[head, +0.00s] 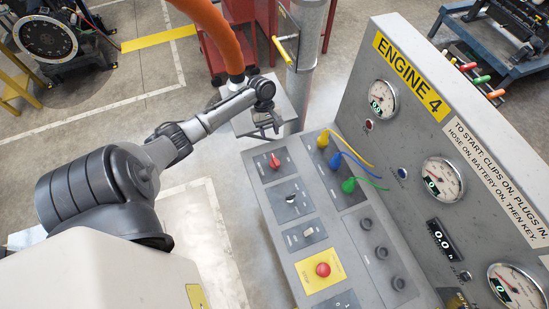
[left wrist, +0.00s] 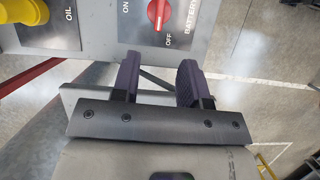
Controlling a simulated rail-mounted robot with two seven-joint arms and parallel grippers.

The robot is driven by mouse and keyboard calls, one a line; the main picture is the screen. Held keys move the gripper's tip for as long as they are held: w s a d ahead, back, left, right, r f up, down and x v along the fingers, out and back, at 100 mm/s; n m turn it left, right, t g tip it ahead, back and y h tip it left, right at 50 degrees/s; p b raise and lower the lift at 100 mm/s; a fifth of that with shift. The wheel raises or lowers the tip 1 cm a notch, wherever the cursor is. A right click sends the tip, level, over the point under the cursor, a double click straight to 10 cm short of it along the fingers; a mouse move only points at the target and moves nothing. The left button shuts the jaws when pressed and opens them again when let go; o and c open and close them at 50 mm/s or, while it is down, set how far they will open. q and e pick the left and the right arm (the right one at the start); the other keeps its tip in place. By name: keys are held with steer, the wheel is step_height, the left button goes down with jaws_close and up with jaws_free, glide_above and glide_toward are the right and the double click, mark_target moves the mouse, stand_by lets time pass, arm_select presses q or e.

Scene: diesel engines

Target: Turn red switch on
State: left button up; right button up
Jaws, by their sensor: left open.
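The red switch (head: 274,161) is a rotary knob on the upper plate of the sloping grey console. In the left wrist view the red knob (left wrist: 158,12) sits at the top edge, on a plate reading BATTERY, ON and OFF. Its handle lies roughly in line with the OFF mark. My left gripper (head: 266,132) is open and empty, just beyond the console's far end and short of the switch. In the left wrist view its two dark fingers (left wrist: 160,65) stand apart below the switch plate, with nothing between them. My right gripper is not in view.
Yellow, blue and green plugs (head: 335,160) with cables sit right of the switch. A red push button (head: 322,269) on a yellow plate lies lower. The upright ENGINE 4 gauge panel (head: 430,130) bounds the right. A grey post (head: 305,60) stands behind the gripper.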

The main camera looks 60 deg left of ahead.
mark_target(274, 158)
arm_select(q)
steer(key=x, duration=1.3)
steer(key=shift+s+f, duration=0.1)
steer(key=shift+f, duration=0.3)
steer(key=shift+c, duration=0.4)
jaws_close()
